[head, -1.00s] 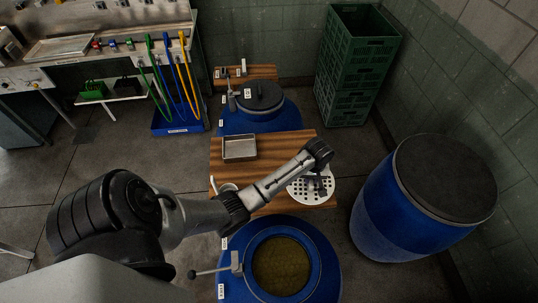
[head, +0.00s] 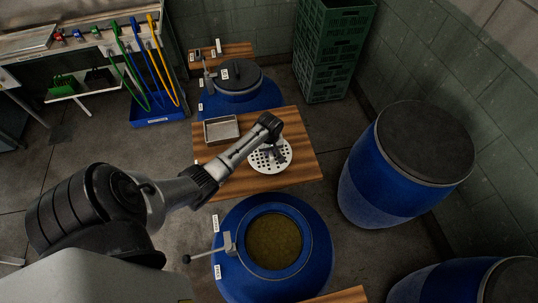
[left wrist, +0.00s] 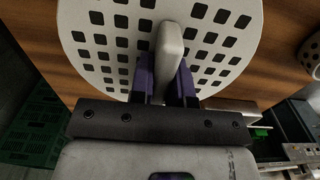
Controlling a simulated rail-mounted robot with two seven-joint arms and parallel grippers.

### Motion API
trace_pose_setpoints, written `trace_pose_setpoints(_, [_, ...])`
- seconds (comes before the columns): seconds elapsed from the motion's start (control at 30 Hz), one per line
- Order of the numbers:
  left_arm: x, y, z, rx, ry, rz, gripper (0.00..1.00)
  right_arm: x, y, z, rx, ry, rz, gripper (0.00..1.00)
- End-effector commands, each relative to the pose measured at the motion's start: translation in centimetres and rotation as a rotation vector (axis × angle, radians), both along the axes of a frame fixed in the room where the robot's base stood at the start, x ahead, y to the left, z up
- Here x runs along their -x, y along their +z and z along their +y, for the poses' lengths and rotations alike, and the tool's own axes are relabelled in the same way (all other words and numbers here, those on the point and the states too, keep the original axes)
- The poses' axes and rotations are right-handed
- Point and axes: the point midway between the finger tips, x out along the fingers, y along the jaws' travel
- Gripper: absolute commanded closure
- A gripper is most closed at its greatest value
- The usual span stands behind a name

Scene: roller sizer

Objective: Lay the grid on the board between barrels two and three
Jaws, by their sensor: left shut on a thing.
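The grid (head: 283,164) is a white round plate with square holes and an upright handle (left wrist: 168,45). My left gripper (head: 273,150) is shut on that handle; its purple fingers (left wrist: 165,85) flank it in the left wrist view. The grid is over the wooden board (head: 295,181), right of its middle. Whether it touches the board or hangs just above, I cannot tell. The board lies between a lidded blue barrel (head: 235,75) behind and an open blue barrel (head: 314,250) in front. My right gripper is not in view.
A metal tray (head: 221,130) stands on the board left of the grid. A closed blue barrel (head: 385,190) stands to the right, with another at the bottom right. Green crates (head: 328,50) are stacked behind. The board's right end is clear.

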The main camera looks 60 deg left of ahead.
Motion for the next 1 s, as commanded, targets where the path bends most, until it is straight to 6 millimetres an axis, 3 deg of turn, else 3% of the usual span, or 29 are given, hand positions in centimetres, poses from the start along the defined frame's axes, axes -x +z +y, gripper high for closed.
trace_pose_setpoints(0.13, [0.1, -0.5, 0.3, 0.000, 0.000, 0.000, 1.00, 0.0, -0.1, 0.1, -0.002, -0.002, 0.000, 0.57])
trace_pose_setpoints(0.43, [0.1, -3.9, 0.3, 0.000, 0.001, 0.000, 1.00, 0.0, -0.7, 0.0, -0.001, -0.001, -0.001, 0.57])
trace_pose_setpoints(0.9, [0.1, -4.5, 0.2, 0.000, 0.000, 0.000, 1.00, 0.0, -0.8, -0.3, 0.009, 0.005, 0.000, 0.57])
trace_pose_setpoints(0.93, [0.2, -4.5, 0.2, 0.000, 0.000, 0.000, 0.82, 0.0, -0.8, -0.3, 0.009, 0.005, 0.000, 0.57])
trace_pose_setpoints(1.0, [0.2, -4.5, 0.2, 0.000, 0.000, 0.000, 0.76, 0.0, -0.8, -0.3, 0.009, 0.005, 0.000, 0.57])
